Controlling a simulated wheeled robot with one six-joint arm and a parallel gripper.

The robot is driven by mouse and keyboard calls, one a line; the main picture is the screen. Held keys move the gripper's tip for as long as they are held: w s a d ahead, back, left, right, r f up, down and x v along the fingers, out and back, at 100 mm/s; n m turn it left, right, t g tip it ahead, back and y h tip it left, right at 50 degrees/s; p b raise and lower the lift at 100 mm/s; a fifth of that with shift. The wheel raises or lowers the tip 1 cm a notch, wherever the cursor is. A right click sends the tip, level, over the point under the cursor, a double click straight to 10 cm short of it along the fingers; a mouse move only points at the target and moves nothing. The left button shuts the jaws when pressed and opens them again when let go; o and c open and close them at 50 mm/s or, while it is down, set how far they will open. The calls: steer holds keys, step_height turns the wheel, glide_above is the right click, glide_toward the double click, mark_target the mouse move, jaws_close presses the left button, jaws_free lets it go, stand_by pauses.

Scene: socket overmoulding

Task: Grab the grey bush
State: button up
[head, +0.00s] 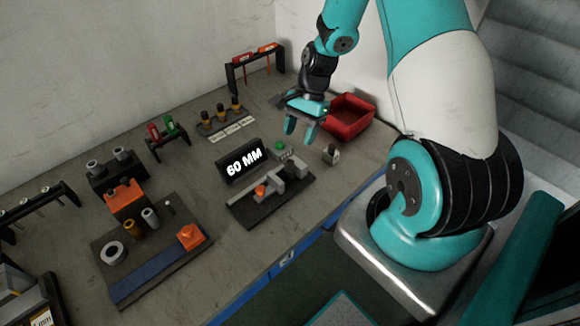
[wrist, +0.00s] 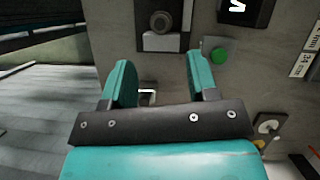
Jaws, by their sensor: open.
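A small upright grey cylinder (head: 148,217), which looks like a grey bush, stands on the dark tray (head: 185,265) at the front left, beside a brass-coloured one (head: 130,228). Two more grey cylindrical pieces (head: 92,166) stand on a black block behind it, so I cannot be sure which is the bush. My gripper (head: 300,131) hangs open over the back right of the table, far from these pieces. In the wrist view its fingers (wrist: 158,62) are apart, with a small pale, partly hidden piece (wrist: 148,97) showing beyond them.
The gauge with the "60 MM" display (head: 244,162) stands mid-table, with a green button (head: 280,146) beside it. A red bin (head: 350,116) is close to my gripper. A small grey piece (head: 331,154) stands right of the button. An orange block (head: 190,236) sits on the tray.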

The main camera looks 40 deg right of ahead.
mark_target(290, 161)
steer(key=x, duration=0.2)
steer(key=shift+a+f, duration=0.2)
steer(key=shift+f, duration=0.1)
steer(key=p+x, duration=0.1)
steer(key=x, duration=0.1)
steer(key=p+x, duration=0.1)
steer(key=x, duration=0.1)
steer(key=shift+a+r, duration=0.1)
steer(key=shift+a, duration=0.2)
steer(key=shift+a+f, duration=0.15)
steer(key=shift+f, duration=0.4)
jaws_close()
